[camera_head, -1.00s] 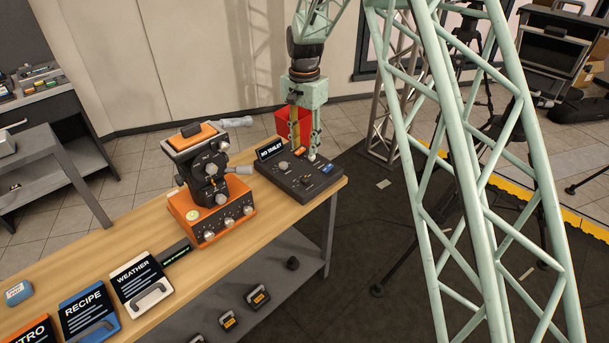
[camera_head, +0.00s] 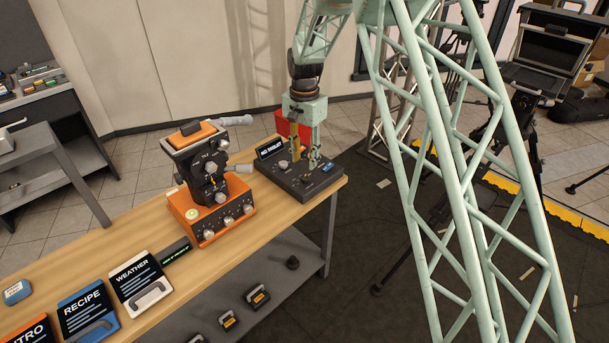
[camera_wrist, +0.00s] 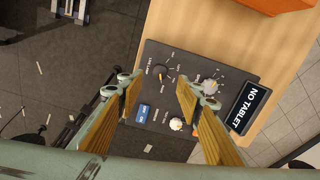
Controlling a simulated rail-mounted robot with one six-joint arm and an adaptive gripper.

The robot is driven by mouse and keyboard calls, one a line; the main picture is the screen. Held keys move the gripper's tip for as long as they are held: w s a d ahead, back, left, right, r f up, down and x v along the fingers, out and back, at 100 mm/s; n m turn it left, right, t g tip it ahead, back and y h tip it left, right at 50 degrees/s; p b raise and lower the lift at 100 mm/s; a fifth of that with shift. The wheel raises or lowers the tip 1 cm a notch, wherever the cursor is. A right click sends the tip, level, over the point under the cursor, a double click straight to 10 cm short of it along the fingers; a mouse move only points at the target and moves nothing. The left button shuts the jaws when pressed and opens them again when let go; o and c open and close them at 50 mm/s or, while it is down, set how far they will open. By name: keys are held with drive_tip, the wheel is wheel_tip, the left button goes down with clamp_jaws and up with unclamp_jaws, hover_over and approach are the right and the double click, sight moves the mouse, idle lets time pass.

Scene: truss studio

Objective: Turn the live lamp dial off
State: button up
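A dark control panel (camera_head: 272,170) lies on the end of the wooden bench. In the wrist view the panel (camera_wrist: 188,62) carries a black dial (camera_wrist: 160,73) with a yellow pointer. Small lettering beside this dial seems to read "LIVE LAMP", but it is hard to make out. A silver dial (camera_wrist: 210,86), a white knob (camera_wrist: 177,124) and a blue "ON" display (camera_wrist: 143,113) are also on it. My gripper (camera_head: 305,163) is open and empty, pointing down over the panel. In the wrist view the black dial shows between and beyond my gripper's fingertips (camera_wrist: 158,86); no contact is visible.
A "NO TABLET" sign (camera_head: 270,148) stands at the panel's back edge. An orange machine (camera_head: 212,205) with levers stands to its left on the bench (camera_head: 150,220). A red container (camera_head: 290,125) is behind my gripper. Bare bench lies between machine and panel.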

sight(304, 177)
drive_tip(key=shift+f+b, duration=0.35)
drive_tip(key=shift+f, duration=3.4)
drive_tip(key=shift+c, duration=0.2)
drive_tip(key=c, duration=0.8)
